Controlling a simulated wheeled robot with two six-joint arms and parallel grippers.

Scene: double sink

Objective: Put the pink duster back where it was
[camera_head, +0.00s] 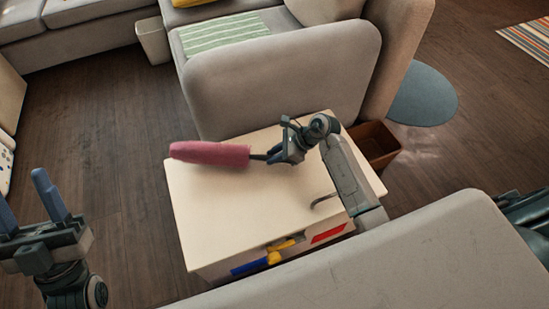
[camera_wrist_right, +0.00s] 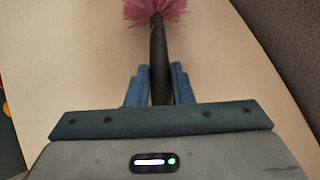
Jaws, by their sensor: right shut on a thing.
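The pink duster (camera_head: 210,153) has a fluffy pink head and a dark handle. My right gripper (camera_head: 274,155) is shut on its handle, and the head points left over the cream cabinet top. In the right wrist view the handle (camera_wrist_right: 158,65) runs between the blue fingers of the right gripper (camera_wrist_right: 158,85), with the pink head (camera_wrist_right: 155,8) cut off at the top edge. Whether the duster touches the top, I cannot tell. My left gripper (camera_head: 50,205) is open and empty at the left, over the floor.
The cream cabinet (camera_head: 215,215) has a curved handle (camera_head: 322,200) and blue, yellow and red items (camera_head: 270,258) at its front side. A brown bin (camera_head: 375,145) stands beside it at the right. Grey sofas (camera_head: 285,75) stand behind and in front. Floor (camera_head: 120,170) is clear at left.

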